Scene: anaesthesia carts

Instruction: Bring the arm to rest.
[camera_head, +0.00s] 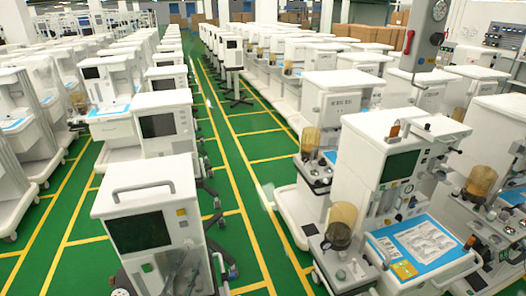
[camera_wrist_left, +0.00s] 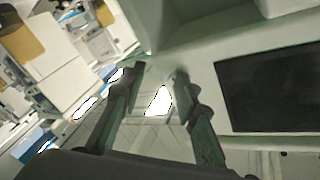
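My left gripper (camera_wrist_left: 159,76) shows in the left wrist view with its two dark fingers apart and nothing between them. A pale cart body with a dark screen (camera_wrist_left: 265,90) is close on the right of the fingers; I cannot tell whether they touch it. In the head view, a dark, partly hidden shape that looks like my left gripper (camera_head: 183,268) is low in front of the nearest white cart (camera_head: 150,185), below its dark screen (camera_head: 140,231). My right gripper is not in view.
A larger anaesthesia cart (camera_head: 350,165) with a blue-topped tray (camera_head: 385,243) stands at the right. Rows of white carts run to the back on both sides. A green aisle (camera_head: 240,180) with yellow lines lies free between them.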

